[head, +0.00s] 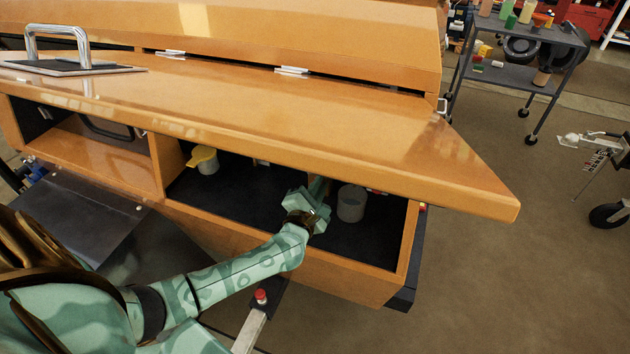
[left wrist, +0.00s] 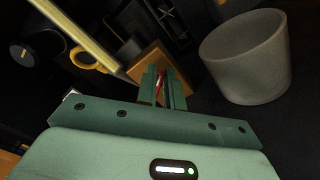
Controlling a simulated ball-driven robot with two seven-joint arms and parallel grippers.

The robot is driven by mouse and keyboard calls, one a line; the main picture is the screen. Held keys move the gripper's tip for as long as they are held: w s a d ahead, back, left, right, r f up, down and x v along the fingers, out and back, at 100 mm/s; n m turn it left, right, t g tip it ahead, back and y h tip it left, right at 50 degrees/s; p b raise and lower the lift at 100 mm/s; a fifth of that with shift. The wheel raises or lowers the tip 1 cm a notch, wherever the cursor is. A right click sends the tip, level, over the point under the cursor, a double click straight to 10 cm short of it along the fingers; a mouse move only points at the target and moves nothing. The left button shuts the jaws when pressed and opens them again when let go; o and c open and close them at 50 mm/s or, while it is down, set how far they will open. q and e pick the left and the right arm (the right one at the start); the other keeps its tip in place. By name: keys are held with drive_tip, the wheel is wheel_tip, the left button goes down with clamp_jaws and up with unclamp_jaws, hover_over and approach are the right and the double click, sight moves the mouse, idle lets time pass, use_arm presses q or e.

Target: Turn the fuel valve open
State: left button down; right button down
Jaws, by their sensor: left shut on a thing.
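My left gripper (head: 318,190) reaches into the right compartment of the orange wooden cabinet (head: 290,268), under its overhanging top. It also shows in the left wrist view (left wrist: 162,82), where its two fingers are close together with a thin red piece (left wrist: 160,84) between them. The gripper is shut on this red piece, which looks like the fuel valve's handle. The fingers hide most of it, and the valve body cannot be made out, so I cannot tell how far it is turned. My right gripper is not in view.
A yellow-lidded container (head: 204,159) stands at the compartment's left. The cabinet top (head: 330,150) overhangs my gripper.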

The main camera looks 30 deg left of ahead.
use_arm(q)
drive_tip(key=m+p, duration=0.1)
drive_tip(key=m, duration=0.1)
drive_tip(key=m+p, duration=0.1)
drive_tip(key=shift+d+f+m, duration=0.2)
drive_tip(key=shift+f+m, duration=0.1)
drive_tip(key=shift+m, duration=0.1)
drive_tip(key=shift+f+m+p, duration=0.25)
drive_tip(key=shift+m+p, duration=0.1)
drive_tip(key=shift+m, duration=0.6)
drive_tip(key=shift+f+m+p, duration=0.2)
drive_tip(key=shift+m+p, duration=0.1)
drive_tip(key=shift+m, duration=0.65)
drive_tip(key=c, duration=1.5)
unclamp_jaws()
drive_tip(key=shift+r, duration=0.1)
